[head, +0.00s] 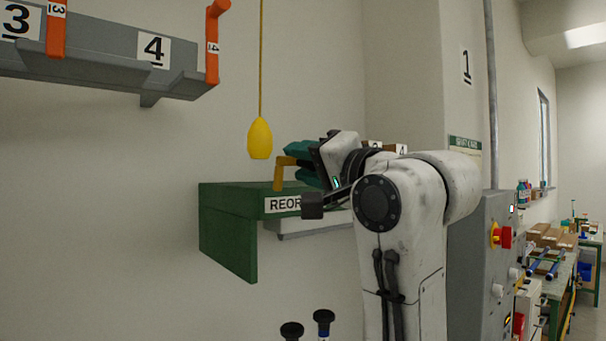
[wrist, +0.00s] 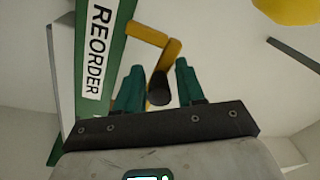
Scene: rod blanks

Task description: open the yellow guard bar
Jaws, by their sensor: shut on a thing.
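The yellow guard bar (head: 278,181) stands as a bent bar at the green shelf marked REORDER (head: 228,196). In the wrist view the yellow bar (wrist: 168,57) runs down to a dark grip (wrist: 158,90) between my teal fingers. My gripper (head: 293,162) is above the shelf, its fingers reaching left to the bar. It is shut on the bar's gripping end; the exact contact is hard to see. My wrist and arm hide the right part of the shelf in the head view.
A yellow pull handle (head: 259,139) hangs on a cord just left of my gripper. A grey rail (head: 100,52) with orange brackets is at the upper left. A grey control cabinet (head: 484,250) with a red button stands at the right.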

